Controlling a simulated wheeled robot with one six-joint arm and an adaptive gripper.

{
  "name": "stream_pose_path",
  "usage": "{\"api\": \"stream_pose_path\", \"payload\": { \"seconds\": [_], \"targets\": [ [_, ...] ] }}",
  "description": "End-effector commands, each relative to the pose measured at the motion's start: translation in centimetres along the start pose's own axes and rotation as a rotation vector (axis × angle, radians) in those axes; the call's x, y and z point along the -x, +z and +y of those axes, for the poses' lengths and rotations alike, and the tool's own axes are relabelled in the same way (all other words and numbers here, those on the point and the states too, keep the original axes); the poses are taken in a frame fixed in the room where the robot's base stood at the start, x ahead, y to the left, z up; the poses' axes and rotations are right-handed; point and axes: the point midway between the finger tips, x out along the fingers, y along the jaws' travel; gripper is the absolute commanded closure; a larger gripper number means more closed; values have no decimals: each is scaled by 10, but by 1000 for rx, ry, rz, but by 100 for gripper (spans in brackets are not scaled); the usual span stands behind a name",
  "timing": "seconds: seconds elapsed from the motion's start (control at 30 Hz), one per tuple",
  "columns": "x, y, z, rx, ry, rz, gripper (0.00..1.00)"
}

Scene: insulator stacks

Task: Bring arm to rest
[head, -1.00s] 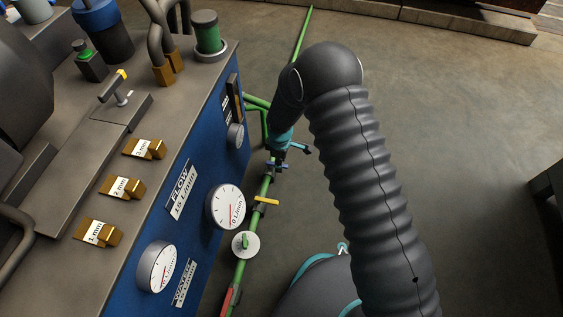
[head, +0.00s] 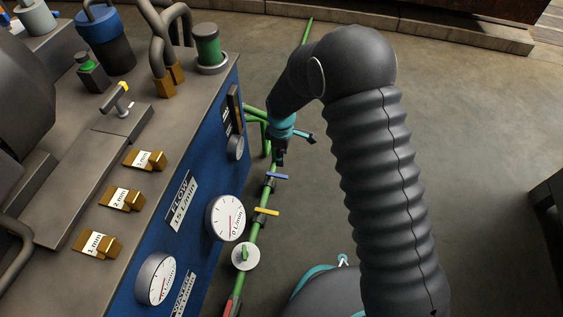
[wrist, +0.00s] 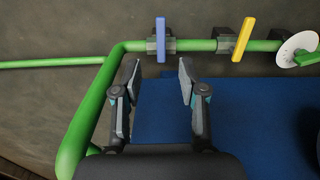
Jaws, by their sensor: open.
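My gripper (wrist: 158,85) is open and empty in the wrist view, its two fingers apart over the blue cabinet side. A green pipe with a blue lever valve (wrist: 161,40) and a yellow lever valve (wrist: 243,40) runs just beyond the fingertips, apart from them. In the head view my arm bends over and down beside the cabinet, with the gripper (head: 280,158) small and partly hidden below the teal wrist. The blue valve lever (head: 277,176) lies just below it there.
The blue cabinet (head: 180,235) with gauges, including the flow gauge (head: 225,217), stands left of my arm. Brass blocks (head: 122,198) and hoses sit on its grey top. A white disc with a green handle (head: 245,256) is on the pipe. Open floor (head: 480,130) lies to the right.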

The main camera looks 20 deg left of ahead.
Motion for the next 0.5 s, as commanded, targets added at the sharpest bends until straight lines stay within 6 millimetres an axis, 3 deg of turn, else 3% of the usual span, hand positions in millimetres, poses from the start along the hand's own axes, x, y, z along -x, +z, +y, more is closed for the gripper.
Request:
{"api": "stream_pose_path", "payload": {
  "seconds": [0.17,0.5],
  "targets": [
    [11,0,0,0,0,0,58],
    [12,0,0,0,-1,0,58]
  ]
}}
